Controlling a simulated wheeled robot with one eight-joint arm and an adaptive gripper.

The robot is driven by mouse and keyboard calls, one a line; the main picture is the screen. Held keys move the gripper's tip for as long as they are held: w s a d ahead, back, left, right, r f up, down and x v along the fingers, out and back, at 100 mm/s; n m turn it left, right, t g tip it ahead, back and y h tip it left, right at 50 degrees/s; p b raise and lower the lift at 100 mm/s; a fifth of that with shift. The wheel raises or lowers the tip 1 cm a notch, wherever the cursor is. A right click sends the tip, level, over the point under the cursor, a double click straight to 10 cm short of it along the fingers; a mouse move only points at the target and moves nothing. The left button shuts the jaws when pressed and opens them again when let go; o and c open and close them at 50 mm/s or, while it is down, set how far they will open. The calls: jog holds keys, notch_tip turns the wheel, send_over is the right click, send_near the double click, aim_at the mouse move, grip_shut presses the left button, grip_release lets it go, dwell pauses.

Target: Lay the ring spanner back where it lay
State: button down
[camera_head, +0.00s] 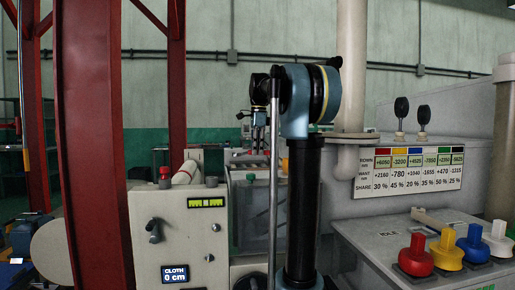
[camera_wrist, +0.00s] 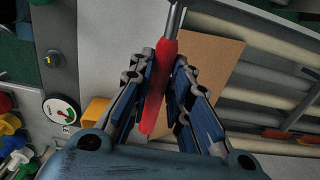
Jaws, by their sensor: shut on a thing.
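My gripper (camera_wrist: 164,62) is shut on the red handle of a tool (camera_wrist: 158,92) in the wrist view. The handle lies between the two blue-and-black fingers, slightly tilted. A grey metal shaft runs from it past the top edge of the picture, so its far end is hidden and I cannot see a ring. A brown flat board (camera_wrist: 208,65) lies behind and to the right of the handle. I cannot tell the gap between the tool and the board. In the head view my arm hides part of the middle, and the tool is not clear there.
Pale rollers or pipes (camera_wrist: 265,75) lie right of the board. A gauge (camera_wrist: 62,113) and an orange block (camera_wrist: 97,109) are at left. In the head view, a panel with a CLOTH display (camera_head: 175,274), a red pillar (camera_head: 90,150) and coloured knobs (camera_head: 446,250) flank my arm.

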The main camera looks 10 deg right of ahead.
aim_at(257, 171)
jog(key=shift+f, duration=3.25)
jog(key=c, duration=1.4)
grip_release()
jog(key=r, duration=1.1)
jog(key=shift+d+r, duration=0.25)
jog(key=shift+r, duration=0.15)
